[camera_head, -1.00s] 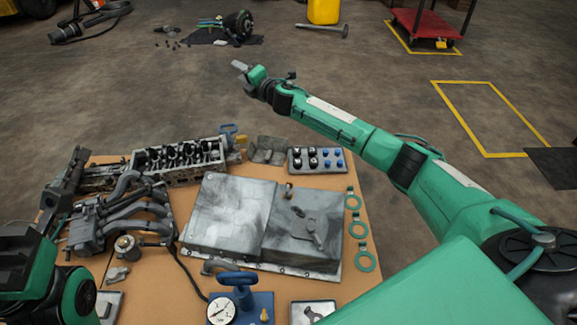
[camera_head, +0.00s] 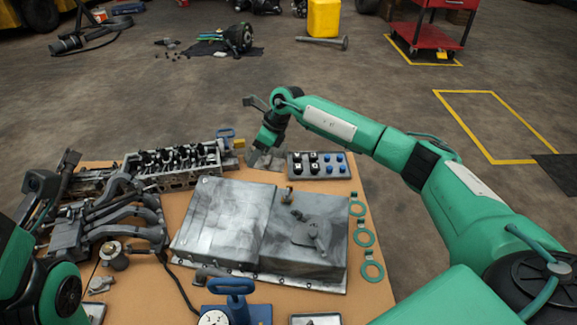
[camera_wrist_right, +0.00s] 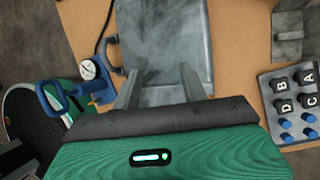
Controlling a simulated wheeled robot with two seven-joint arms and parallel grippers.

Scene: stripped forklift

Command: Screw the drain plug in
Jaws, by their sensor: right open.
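The grey metal oil pan (camera_head: 225,225) lies on the table, and its surface also shows in the right wrist view (camera_wrist_right: 165,30). A small brownish piece (camera_head: 288,195) stands on it near its back edge; I cannot tell if this is the drain plug. A flat grey part (camera_head: 312,232) lies on the pan's right half. My right gripper (camera_head: 262,156) points down behind the pan. Its fingers are apart and empty in the wrist view (camera_wrist_right: 160,86). My left gripper (camera_head: 58,172) is dark, at the left edge, and its jaws are unclear.
A tray (camera_head: 345,171) of lettered black and blue caps stands at the back right. Green rings (camera_head: 364,237) lie along the right edge. A cylinder head (camera_head: 175,165) and manifold (camera_head: 125,217) crowd the left. A blue tool with a gauge (camera_head: 237,300) stands in front.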

